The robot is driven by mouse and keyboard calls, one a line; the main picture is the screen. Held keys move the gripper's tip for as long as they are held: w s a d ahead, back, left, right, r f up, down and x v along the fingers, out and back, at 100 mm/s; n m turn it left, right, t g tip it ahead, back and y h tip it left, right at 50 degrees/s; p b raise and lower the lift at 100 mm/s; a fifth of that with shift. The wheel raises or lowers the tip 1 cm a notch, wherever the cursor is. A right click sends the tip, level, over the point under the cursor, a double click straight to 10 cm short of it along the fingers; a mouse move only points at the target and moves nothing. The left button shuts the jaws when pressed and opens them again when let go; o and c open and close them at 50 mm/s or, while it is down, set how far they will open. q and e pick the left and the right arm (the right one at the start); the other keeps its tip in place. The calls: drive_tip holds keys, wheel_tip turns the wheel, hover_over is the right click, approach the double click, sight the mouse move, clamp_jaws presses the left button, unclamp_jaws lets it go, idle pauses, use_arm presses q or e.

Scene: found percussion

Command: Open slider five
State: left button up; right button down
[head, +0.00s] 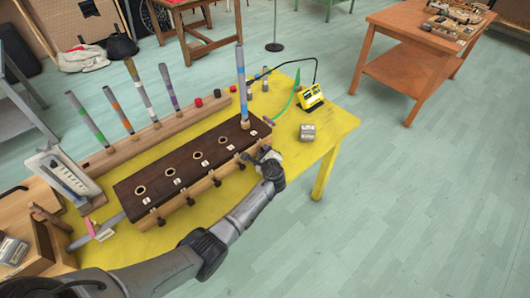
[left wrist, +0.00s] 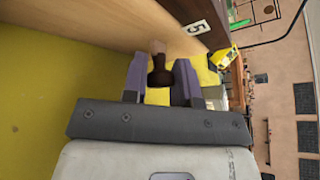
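A dark brown wooden box (head: 192,165) with round holes along its top stands on the yellow table. Small white number tags mark the holes, and tag 5 (left wrist: 197,27) shows in the left wrist view. Light wooden sliders with small knobs run along the box's front. My left gripper (head: 264,156) is at the front of the box's right end, by slider five. A blue-grey tube (head: 240,80) stands upright in hole five. My right gripper is out of view.
Behind the box, a wooden rack (head: 150,135) holds several leaning tubes. A yellow device (head: 310,97) and a small grey metal block (head: 307,132) lie to the right on the yellow table (head: 335,122). A wooden crate (head: 50,240) is at the left.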

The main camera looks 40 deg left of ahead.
use_arm(q)
clamp_jaws()
drive_tip(key=d, duration=0.2)
drive_tip(key=shift+s+d+p, duration=0.2)
drive_tip(key=shift+d+p, duration=0.1)
drive_tip(key=shift+p, duration=0.1)
drive_tip(key=shift+d, duration=0.25)
drive_tip(key=shift+o, duration=1.8)
unclamp_jaws()
drive_tip(key=shift+a, duration=0.1)
drive_tip(key=shift+s, duration=0.1)
